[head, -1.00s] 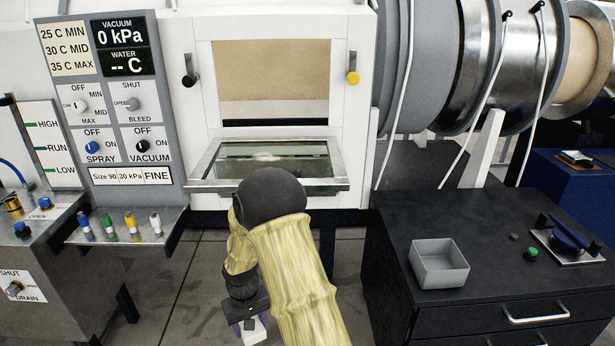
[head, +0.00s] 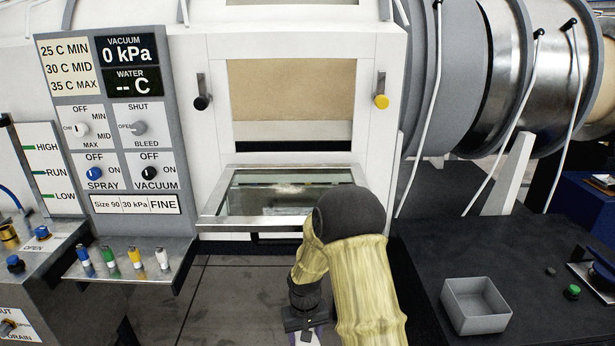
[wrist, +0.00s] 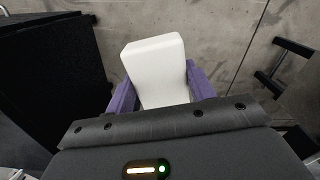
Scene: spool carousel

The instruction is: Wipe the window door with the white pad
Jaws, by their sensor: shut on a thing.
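My gripper is shut on the white pad (wrist: 155,68), a pale block held between two purple fingers (wrist: 156,92) in the wrist view. In the head view my gripper is low at the bottom edge, mostly hidden under my wrist, with a bit of the pad (head: 308,338) showing. The window door (head: 283,202) is folded down and lies open below the opening of the white cabinet. Its glass has a pale smudge near the middle. My arm covers its right front corner. The pad is below and in front of the door, apart from it.
Left is a control panel (head: 120,130) with knobs, above a shelf (head: 130,265) with several coloured plugs. Right is a black cabinet top (head: 430,265) with a grey open bin (head: 476,306) and a green button (head: 572,292). Floor shows below the door.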

